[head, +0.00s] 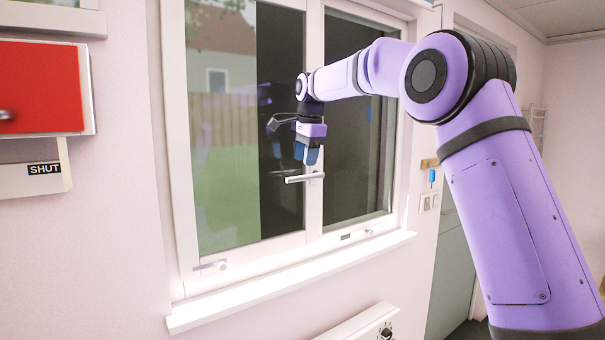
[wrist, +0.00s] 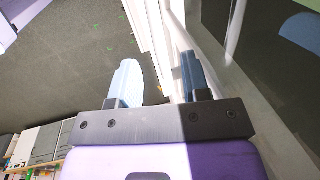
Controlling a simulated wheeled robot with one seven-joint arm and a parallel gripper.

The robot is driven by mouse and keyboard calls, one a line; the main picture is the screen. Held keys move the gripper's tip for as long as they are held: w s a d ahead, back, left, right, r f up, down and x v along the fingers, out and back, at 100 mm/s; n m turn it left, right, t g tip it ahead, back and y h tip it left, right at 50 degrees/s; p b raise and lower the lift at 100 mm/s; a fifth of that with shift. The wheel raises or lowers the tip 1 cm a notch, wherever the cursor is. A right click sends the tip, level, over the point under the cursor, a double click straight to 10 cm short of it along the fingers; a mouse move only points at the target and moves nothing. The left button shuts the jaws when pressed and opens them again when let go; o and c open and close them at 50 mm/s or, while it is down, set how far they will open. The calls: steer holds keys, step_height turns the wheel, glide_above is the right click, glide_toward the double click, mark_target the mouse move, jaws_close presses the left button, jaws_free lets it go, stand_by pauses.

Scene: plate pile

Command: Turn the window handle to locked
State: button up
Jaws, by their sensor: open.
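The window handle (head: 303,178) is a pale lever on the middle upright of the window. Its lever lies about level and points left in the head view. My gripper (head: 306,156) points down just above the handle, close to the window, and looks apart from it. In the wrist view my gripper (wrist: 158,75) shows two blue fingers spread wide with nothing held between them. I cannot make out the handle for sure in the wrist view. The fingers hide part of the upright behind them.
The window frame (head: 175,130) and its sill (head: 290,280) stand out from the wall. Small latches (head: 221,265) sit on the lower frame. A red box (head: 40,88) with a SHUT label (head: 45,169) is at left. A white unit (head: 365,325) is below the sill.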

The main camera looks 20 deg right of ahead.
mark_target(304, 176)
steer(key=shift+w+f, duration=0.25)
steer(key=shift+f, duration=1)
steer(key=shift+w+f, duration=0.2)
steer(key=shift+f, duration=1)
jaws_close()
